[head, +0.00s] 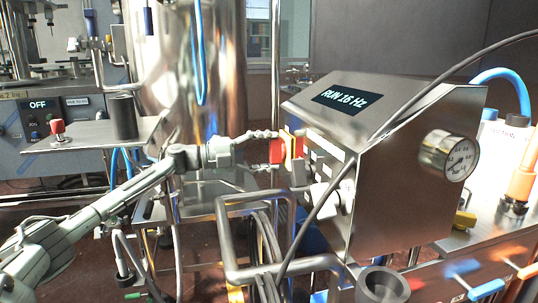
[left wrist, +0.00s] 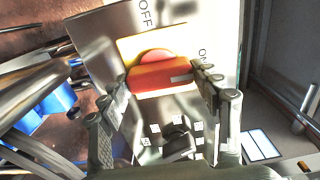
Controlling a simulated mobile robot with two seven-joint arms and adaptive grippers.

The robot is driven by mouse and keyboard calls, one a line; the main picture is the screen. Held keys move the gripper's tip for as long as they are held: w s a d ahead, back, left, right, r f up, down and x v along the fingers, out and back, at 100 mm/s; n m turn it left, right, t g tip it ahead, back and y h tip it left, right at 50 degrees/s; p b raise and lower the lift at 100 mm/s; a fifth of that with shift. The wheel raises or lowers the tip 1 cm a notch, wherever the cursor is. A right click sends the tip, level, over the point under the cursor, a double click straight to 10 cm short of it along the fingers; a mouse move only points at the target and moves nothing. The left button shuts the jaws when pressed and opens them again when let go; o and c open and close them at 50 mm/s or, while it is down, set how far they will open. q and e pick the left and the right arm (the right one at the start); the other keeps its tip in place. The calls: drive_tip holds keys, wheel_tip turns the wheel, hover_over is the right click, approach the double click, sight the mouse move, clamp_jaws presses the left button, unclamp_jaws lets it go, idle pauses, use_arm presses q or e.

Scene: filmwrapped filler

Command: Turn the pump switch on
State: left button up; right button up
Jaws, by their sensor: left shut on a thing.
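The pump switch is a red rotary handle (left wrist: 158,76) on a yellow plate (left wrist: 128,48), with OFF and ON printed beside it. A pale mark on the handle lies at its right end in the left wrist view, on the side of the ON label. In the head view the red handle (head: 277,152) sits on the left side of the steel control box (head: 400,150). My left gripper (head: 268,150) is shut on the handle, one finger at each end; its fingers also show in the left wrist view (left wrist: 158,82). The box's display (head: 345,99) reads RUN 16 Hz. My right gripper is not seen.
A pressure gauge (head: 447,156) is on the box's right face. A black cable (head: 325,212) hangs across the box front. Bent steel pipe (head: 235,258) stands below the switch. A panel with an OFF display (head: 39,105) and a red knob (head: 57,129) are at the left.

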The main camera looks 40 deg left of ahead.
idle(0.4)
use_arm(q)
drive_tip(key=o, duration=1.1)
drive_tip(key=shift+v, duration=6)
